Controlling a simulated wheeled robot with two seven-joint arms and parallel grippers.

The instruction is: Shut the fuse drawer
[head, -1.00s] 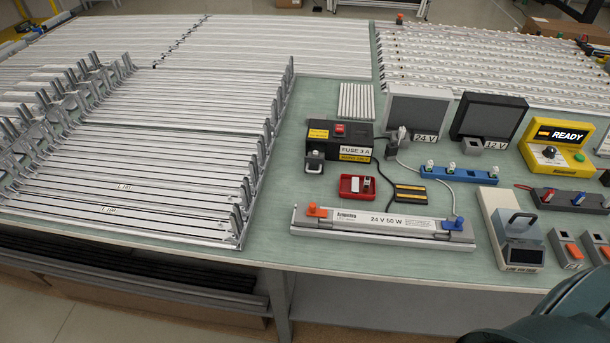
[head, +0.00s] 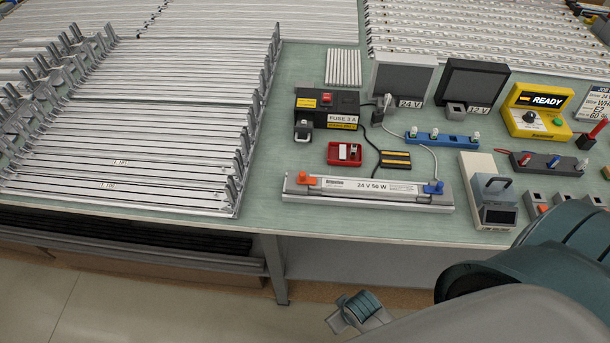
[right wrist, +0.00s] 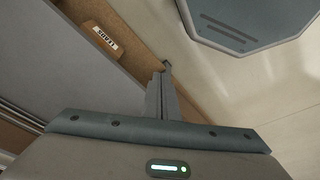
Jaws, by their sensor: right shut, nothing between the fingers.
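The black fuse box (head: 345,104) stands on the green bench, with a red switch on top and a "FUSE 3 A" label on its front. At its left front, the small fuse drawer (head: 303,131) with a grey handle juts out towards me, so it looks open. Its inside is too small to make out. My right gripper (right wrist: 167,88) is shut and empty in the right wrist view, over the floor and a brown box, away from the drawer. In the head view, only my right arm shows, at bottom right. My left gripper is not in view.
A red tray (head: 332,159) with small parts lies just in front of the fuse box. A long "24 V 50 W" lamp driver (head: 300,195) lies near the front edge. Metal racks (head: 130,140) fill the left. A grey device with a handle (head: 494,215) stands right.

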